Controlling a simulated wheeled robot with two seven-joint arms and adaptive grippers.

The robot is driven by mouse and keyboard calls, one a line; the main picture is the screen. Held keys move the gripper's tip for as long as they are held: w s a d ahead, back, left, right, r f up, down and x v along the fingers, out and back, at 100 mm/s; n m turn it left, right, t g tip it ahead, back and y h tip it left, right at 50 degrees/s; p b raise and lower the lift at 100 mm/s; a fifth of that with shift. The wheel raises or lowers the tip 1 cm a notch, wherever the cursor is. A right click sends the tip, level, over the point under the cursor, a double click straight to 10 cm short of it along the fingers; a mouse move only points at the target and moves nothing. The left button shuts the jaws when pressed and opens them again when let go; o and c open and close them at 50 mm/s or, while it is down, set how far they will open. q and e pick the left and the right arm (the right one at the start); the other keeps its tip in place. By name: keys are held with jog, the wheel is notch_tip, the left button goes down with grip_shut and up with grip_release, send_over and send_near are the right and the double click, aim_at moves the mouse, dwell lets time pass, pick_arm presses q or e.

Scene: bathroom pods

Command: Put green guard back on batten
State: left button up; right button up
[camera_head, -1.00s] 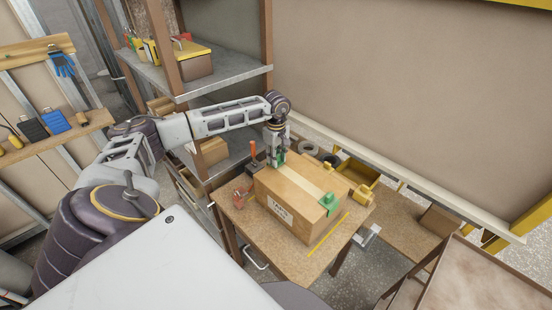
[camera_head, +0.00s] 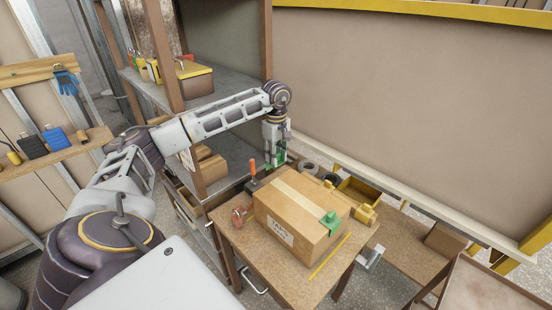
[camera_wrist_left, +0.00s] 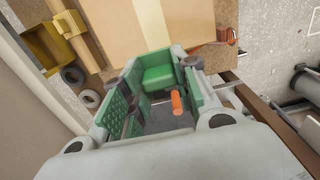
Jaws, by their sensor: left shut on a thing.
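My left gripper (camera_head: 275,150) is past the far left end of a cardboard box (camera_head: 275,222) on the workbench. It is shut on a green guard (camera_wrist_left: 157,74), which shows between its fingers in the left wrist view. A pale strip (camera_head: 296,193), perhaps the batten, runs along the box top. A second green guard (camera_head: 329,222) sits over the near right edge of the box, at the end of that strip. The held guard is largely hidden by the fingers in the head view. My right gripper is not in view.
An orange-handled tool (camera_head: 253,168) stands close to the gripper, and a red item (camera_head: 239,214) lies left of the box. Dark rolls (camera_head: 309,168) and a yellow bin (camera_head: 358,190) are behind it. A yellow pencil-like stick (camera_head: 330,256) lies in front. A shelf post (camera_head: 265,50) rises near my arm.

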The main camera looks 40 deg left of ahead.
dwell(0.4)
pick_arm(q)
jog(key=shift+r+p, duration=2.4)
jog(key=shift+r, duration=1.15)
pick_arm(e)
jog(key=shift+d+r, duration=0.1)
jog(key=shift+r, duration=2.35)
pick_arm(q)
jog(key=shift+f, duration=0.1)
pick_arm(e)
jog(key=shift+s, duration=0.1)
